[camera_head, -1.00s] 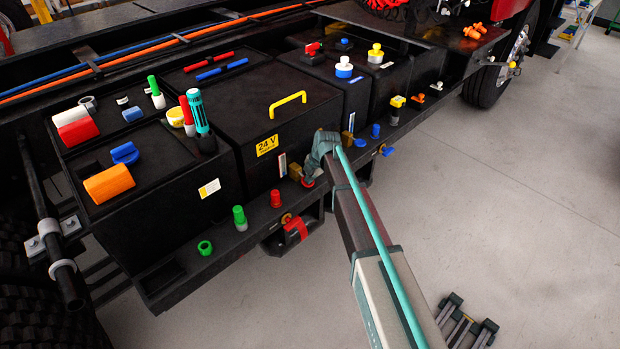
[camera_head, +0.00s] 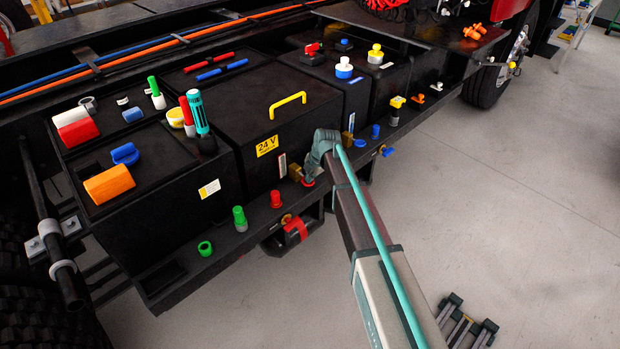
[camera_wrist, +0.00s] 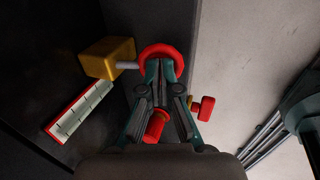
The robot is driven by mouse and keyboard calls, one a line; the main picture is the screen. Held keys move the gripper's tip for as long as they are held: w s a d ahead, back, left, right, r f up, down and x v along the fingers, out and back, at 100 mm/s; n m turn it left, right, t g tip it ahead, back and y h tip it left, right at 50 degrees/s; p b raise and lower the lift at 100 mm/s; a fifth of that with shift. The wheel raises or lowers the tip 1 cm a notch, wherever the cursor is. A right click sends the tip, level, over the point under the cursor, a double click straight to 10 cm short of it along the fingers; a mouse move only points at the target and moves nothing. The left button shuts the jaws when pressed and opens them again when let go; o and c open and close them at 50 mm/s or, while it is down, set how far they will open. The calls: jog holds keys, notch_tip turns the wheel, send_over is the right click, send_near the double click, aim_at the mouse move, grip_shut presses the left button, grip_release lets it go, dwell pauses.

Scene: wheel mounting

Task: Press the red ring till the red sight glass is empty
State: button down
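The red ring (camera_wrist: 160,49) lies directly ahead of my gripper (camera_wrist: 161,68) in the wrist view. The fingertips are together over the ring's middle and near side, hiding part of it; I cannot tell how firmly they touch it. In the head view, a little of the red ring (camera_head: 308,183) shows below my gripper (camera_head: 312,176). The red-edged sight glass (camera_wrist: 80,112) is left of the ring; its window looks pale with tick marks, and no red fill is clear in it. The sight glass also shows small in the head view (camera_head: 282,166).
A brass block (camera_wrist: 108,58) with a grey pin sits beside the ring. A red cylinder (camera_wrist: 155,127) and a red knob (camera_wrist: 206,108) are near my fingers. Green caps (camera_head: 239,218) and blue fittings (camera_head: 375,131) line the ledge. Open floor lies to the right.

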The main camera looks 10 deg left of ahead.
jog(key=shift+r, duration=0.5)
jog(key=w+a+r+b+v, duration=0.1)
jog(key=w+a+v, duration=0.1)
jog(key=v, duration=1.1)
jog(key=shift+r, duration=0.25)
jog(key=shift+s, duration=0.1)
